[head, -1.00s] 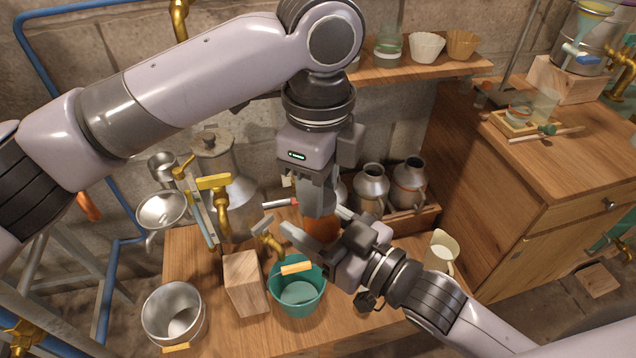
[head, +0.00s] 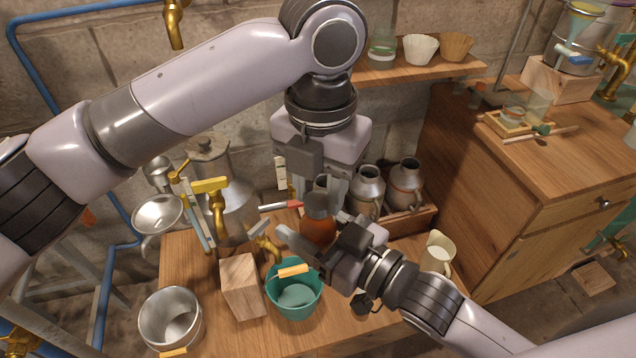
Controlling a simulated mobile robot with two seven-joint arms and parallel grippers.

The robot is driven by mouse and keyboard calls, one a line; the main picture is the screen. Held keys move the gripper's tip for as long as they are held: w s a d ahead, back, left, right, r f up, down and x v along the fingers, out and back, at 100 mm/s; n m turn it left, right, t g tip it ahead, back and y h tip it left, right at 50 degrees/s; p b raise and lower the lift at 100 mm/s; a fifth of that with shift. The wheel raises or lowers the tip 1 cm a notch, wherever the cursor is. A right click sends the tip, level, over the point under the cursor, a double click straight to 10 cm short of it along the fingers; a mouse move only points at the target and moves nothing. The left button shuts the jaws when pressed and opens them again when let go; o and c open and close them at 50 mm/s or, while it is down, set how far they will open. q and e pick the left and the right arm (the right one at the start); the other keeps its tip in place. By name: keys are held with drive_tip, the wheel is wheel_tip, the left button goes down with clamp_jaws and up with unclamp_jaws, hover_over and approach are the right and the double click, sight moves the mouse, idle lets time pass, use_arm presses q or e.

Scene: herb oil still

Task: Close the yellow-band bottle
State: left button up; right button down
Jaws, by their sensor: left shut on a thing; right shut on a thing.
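An amber bottle (head: 317,228) stands upright over the wooden table, with a dark grey cap (head: 317,206) at its top. No yellow band shows on the part I can see; the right gripper hides its lower body. My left gripper (head: 321,190) points straight down from above and is shut on the cap. My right gripper (head: 318,240) reaches in from the lower right and is shut on the bottle's body, one finger on its left and the other behind at its right. Whether the cap is seated on the neck I cannot tell.
A teal bucket (head: 293,305), a wooden block (head: 242,286) and a metal pot (head: 171,318) stand in front and left. Metal jugs (head: 404,183) sit in a wooden tray behind right. A cream pitcher (head: 437,253) is at right. Brass taps (head: 211,186) crowd the left.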

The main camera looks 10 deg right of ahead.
use_arm(q)
drive_tip(key=m, duration=0.6)
drive_tip(key=shift+s+d, duration=0.1)
drive_tip(key=o, duration=1)
drive_tip(key=shift+r, duration=0.15)
wheel_tip(320, 180, up, 4)
drive_tip(key=shift+r, duration=0.15)
drive_tip(key=shift+c, duration=0.4)
